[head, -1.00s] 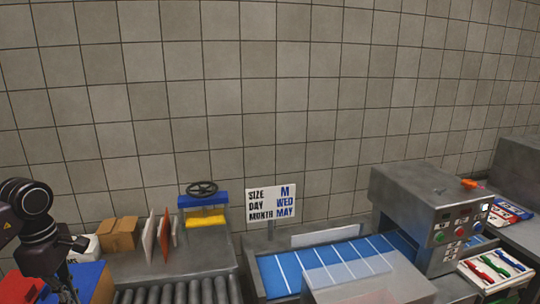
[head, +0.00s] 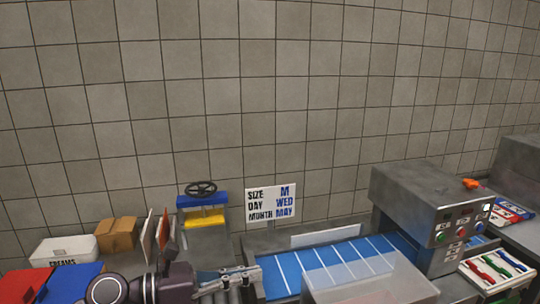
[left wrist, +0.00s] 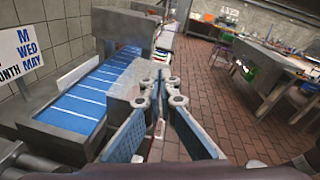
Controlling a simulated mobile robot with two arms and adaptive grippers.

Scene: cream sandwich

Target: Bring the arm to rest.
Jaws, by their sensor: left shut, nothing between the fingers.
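My left arm comes in low from the left in the head view. Its gripper (head: 254,274) points right, just in front of the left end of the blue belt. The fingers are shut with nothing held. In the left wrist view the gripper (left wrist: 161,84) is in the middle, over a brick floor, with the conveyor machine to its left. My right gripper is not in view.
The blue conveyor belt (head: 285,272) runs into a grey machine (head: 415,200). A SIZE/DAY/MONTH sign (head: 270,202) stands behind it. A white bin (head: 62,251), cardboard box (head: 117,234) and blue-yellow press (head: 203,212) are left. A worktable (left wrist: 262,68) is right.

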